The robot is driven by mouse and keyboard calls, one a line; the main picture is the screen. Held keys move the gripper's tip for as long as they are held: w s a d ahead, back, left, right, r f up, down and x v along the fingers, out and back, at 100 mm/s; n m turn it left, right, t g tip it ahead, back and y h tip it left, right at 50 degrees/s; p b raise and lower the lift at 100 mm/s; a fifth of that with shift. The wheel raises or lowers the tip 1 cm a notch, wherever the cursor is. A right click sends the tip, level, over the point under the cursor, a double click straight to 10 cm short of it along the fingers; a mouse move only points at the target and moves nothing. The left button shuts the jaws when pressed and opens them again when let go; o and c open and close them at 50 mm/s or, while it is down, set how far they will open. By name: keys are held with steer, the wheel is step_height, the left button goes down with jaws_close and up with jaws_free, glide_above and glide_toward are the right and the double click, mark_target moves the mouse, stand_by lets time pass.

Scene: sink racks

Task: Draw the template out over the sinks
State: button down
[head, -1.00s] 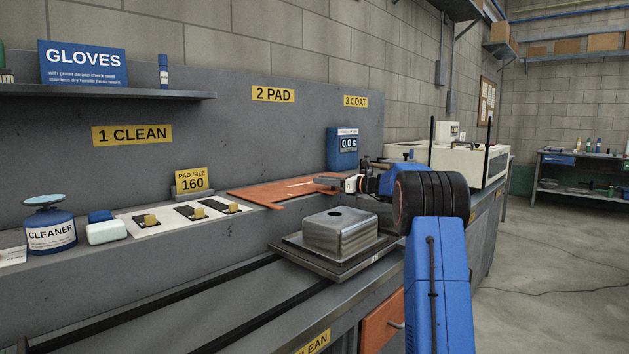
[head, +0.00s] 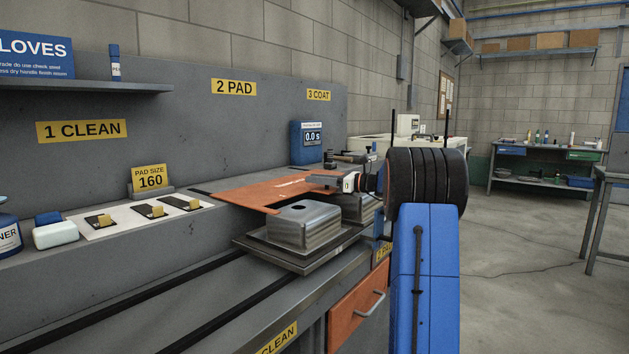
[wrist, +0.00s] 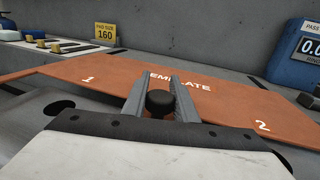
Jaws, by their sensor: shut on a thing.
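The template (head: 255,190) is a flat orange sheet with white lettering. It lies over the back ledge, and its front edge reaches out to the first steel sink (head: 305,226), which is upside down with a round hole on top. A second sink (head: 358,207) shows partly behind my arm.
Two dark rails (head: 150,300) run along the bench front. An orange drawer (head: 357,310) is below.

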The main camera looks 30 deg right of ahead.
steer(key=shift+s, duration=0.1)
steer(key=c, duration=1.4)
jaws_free()
steer(key=shift+s+d, duration=0.1)
steer(key=shift+s, duration=0.05)
steer(key=shift+c, duration=0.2)
steer(key=v, duration=1.7)
steer(key=shift+s+d, duration=0.1)
steer(key=shift+s, duration=0.1)
